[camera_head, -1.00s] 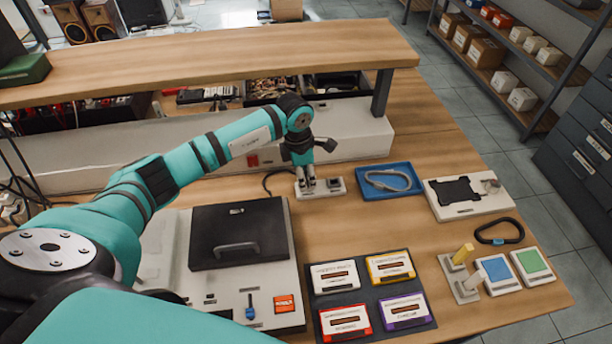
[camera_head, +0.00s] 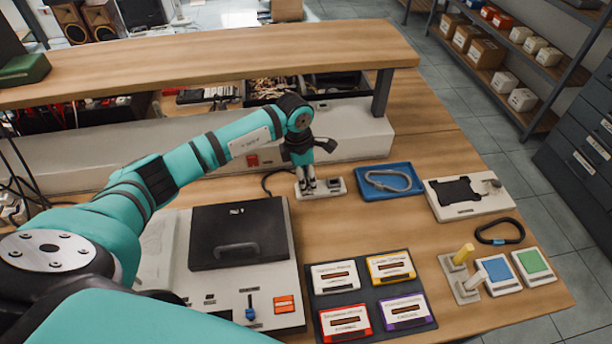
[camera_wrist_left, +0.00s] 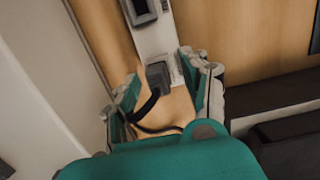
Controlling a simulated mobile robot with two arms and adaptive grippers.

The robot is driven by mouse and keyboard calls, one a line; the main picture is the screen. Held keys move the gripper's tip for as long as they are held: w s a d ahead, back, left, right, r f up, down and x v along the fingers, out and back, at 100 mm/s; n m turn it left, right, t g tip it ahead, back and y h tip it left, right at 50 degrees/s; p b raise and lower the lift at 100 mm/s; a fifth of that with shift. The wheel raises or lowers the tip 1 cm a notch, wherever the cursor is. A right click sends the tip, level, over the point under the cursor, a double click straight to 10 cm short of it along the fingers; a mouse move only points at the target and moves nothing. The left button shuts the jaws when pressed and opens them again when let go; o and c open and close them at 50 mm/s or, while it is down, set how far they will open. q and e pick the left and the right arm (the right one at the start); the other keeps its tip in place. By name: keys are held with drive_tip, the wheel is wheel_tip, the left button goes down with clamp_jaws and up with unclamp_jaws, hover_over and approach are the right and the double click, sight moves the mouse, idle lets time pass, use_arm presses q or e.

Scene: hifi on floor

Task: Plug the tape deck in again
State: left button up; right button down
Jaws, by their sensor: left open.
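The tape deck (camera_head: 285,262) is a pale unit with a dark lid (camera_head: 238,235), a blue lever and an orange button, at the front left of the bench. A white socket strip (camera_head: 336,187) lies behind it and also shows in the left wrist view (camera_wrist_left: 152,38). A dark plug (camera_wrist_left: 158,76) with a black cable (camera_wrist_left: 146,105) is at the near end of the strip; I cannot tell whether it is fully seated. My left gripper (camera_head: 308,187) points down there. In the wrist view its open fingers (camera_wrist_left: 165,92) stand either side of the plug. My right gripper is out of view.
A blue tray (camera_head: 368,193) with a grey loop is right of the strip. A long pale housing (camera_head: 350,140) and a raised shelf (camera_head: 220,55) stand behind. Several cassettes lie on a dark mat (camera_head: 362,292). Bare wood (camera_head: 400,225) lies between them and the tray.

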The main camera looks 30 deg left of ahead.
use_arm(q)
wheel_tip(320, 180, up, 17)
drive_tip(key=a+p, duration=0.1)
drive_tip(key=p, duration=0.2)
drive_tip(key=shift+s, duration=0.45)
idle(0.4)
drive_tip(key=shift+f, duration=0.1)
idle(0.4)
